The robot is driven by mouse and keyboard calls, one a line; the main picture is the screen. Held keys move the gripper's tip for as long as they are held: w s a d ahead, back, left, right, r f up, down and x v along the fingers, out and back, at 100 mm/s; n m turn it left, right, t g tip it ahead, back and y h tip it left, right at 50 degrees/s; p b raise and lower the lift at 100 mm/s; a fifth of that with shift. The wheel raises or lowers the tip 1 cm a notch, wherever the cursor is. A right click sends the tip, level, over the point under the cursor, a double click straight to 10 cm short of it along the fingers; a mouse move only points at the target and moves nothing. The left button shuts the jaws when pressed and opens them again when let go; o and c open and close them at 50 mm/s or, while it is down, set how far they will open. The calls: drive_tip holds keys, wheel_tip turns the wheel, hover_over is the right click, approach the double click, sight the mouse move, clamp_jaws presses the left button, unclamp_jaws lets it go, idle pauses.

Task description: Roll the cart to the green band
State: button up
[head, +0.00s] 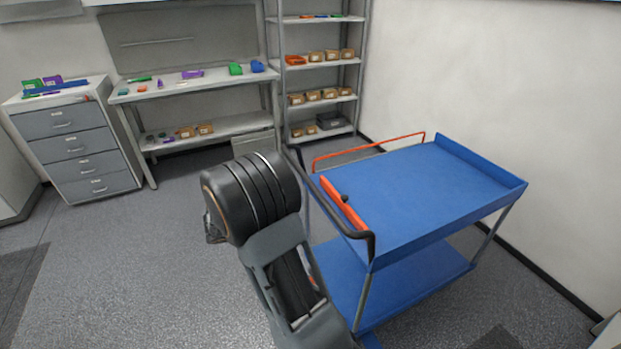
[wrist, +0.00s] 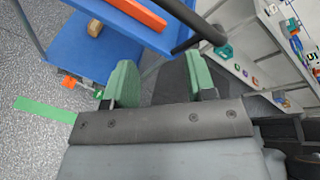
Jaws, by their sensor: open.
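The cart (head: 440,190) is blue with two decks, grey posts and a black push handle (head: 370,245) at its near left end. An orange bar (head: 342,203) lies along that end. In the wrist view the black handle (wrist: 205,28) crosses above my gripper (wrist: 160,60). My gripper is open, its two green-padded fingers apart with nothing gripped. The right fingertip is close to the handle; I cannot tell whether it touches. In the head view my own arm hides the gripper. The green band (wrist: 45,109) lies on the floor at left in the wrist view.
A drawer cabinet (head: 75,150), a workbench (head: 190,92) and a shelf rack (head: 318,75) with small boxes stand along the back wall. The right wall runs close behind the cart. Grey floor (head: 120,250) is clear at left.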

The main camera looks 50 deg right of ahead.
sight(309, 182)
drive_tip(key=w+d+f+n+t+h+p, duration=0.1)
drive_tip(key=w+d+f+n+t+h, duration=0.2)
drive_tip(key=n, duration=0.4)
drive_tip(key=w+d+f+n+t+h, duration=0.1)
drive_tip(key=w+d+n+t+h, duration=0.15)
drive_tip(key=w+n, duration=0.35)
drive_tip(key=shift+n+g+h, duration=0.25)
drive_tip(key=shift+n+h, duration=0.1)
drive_tip(key=shift+n, duration=0.25)
drive_tip(key=d+p, duration=0.1)
drive_tip(key=d, duration=0.3)
drive_tip(key=d+r+p, duration=0.1)
drive_tip(key=d, duration=0.3)
drive_tip(key=s+d+r+p, duration=0.1)
drive_tip(key=d, duration=0.3)
drive_tip(key=shift+s+d, duration=0.1)
drive_tip(key=shift+d, duration=0.25)
drive_tip(key=shift+c, duration=0.2)
clamp_jaws()
